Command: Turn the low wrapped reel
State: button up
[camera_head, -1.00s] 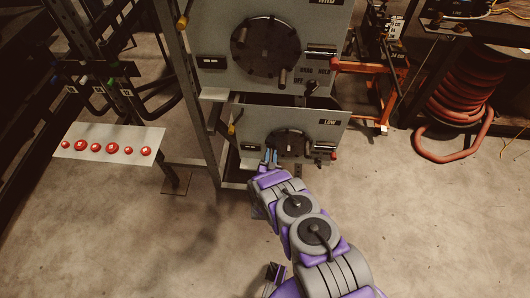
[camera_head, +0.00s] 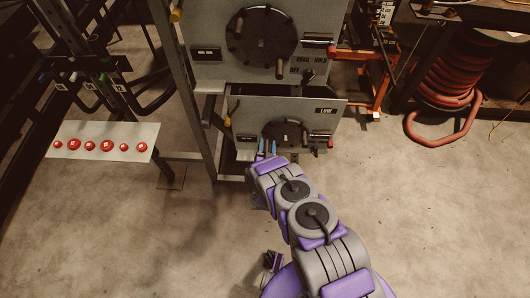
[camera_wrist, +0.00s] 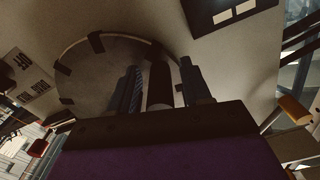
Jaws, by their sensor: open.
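The low reel (camera_head: 288,131) is a dark disc on the lower grey panel (camera_head: 245,117) marked LOW. In the wrist view the disc (camera_wrist: 95,72) fills the upper left, with dark wraps around its rim. My gripper (camera_head: 267,147) is at the reel's lower left edge in the head view. In the wrist view the two fingers of my gripper (camera_wrist: 163,80) are apart. A dark round crank handle (camera_wrist: 160,88) stands between them. I cannot tell whether either finger touches it. The arm hides the reel's lower part in the head view.
A larger reel (camera_head: 262,37) with its own handle sits on the panel above. A red knob (camera_head: 330,143) is at the lower panel's right. A plate with several red buttons (camera_head: 90,145) is at left. A red hose coil (camera_head: 450,90) lies right. The floor in front is clear.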

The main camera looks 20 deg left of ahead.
jog(key=shift+s+d, duration=0.2)
jog(key=shift+s, duration=0.2)
jog(key=a+b+v, duration=0.1)
jog(key=v, duration=1.5)
jog(key=shift+s+f, duration=0.2)
jog(key=shift+d, duration=0.2)
jog(key=x, duration=0.8)
jog(key=p+x, duration=0.1)
jog(key=x, duration=0.8)
jog(key=shift+w+d+r, duration=0.1)
jog(key=shift+d+r, duration=0.05)
jog(key=shift+r, duration=0.05)
jog(key=shift+c, duration=0.2)
